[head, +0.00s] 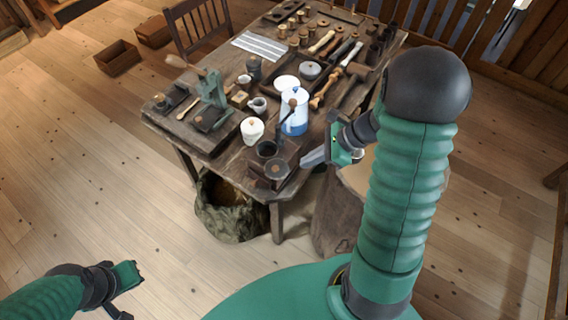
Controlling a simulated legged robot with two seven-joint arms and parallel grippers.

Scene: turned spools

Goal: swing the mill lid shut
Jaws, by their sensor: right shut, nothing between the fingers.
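The mill (272,178) appears to be the dark wooden piece at the near right corner of the table, with a dark round bowl-like top. A dark round part (267,149) behind it may be its lid, but I cannot tell for sure or see the hinge. A thin crank with a brown knob seems to rise behind. My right gripper (309,160) is shut and empty, just right of the mill, its fingers pointing left toward it. Contact cannot be made out. My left gripper (128,294) is open and empty over the floor at lower left.
The wooden table (186,142) is crowded with tools, spools and jars. A sack (228,212) sits under the table.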

